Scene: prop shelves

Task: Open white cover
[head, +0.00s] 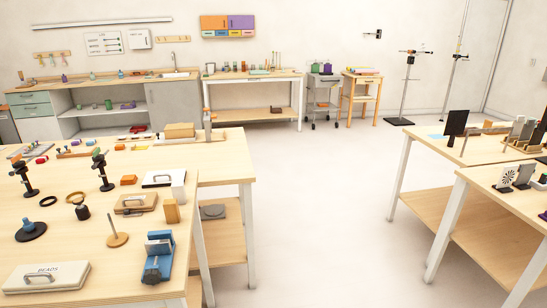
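No gripper of mine shows in the head view. Several white, cover-like things are in view, and I cannot tell which one is the white cover. A white lid with a dark handle (163,178) lies on the near left table and looks shut. A white lid marked "BEADS" (66,282), also with a handle, lies at that table's front left and looks shut. A small white box (139,40) hangs on the back wall, its front closed. A beige lid with a handle (126,206) lies between the two table lids.
The near left table (125,275) also holds a blue vise (159,255), a wooden disc with a peg (116,230), an orange block (171,211) and black stands. Tables with props stand at right. The floor (320,220) between is clear.

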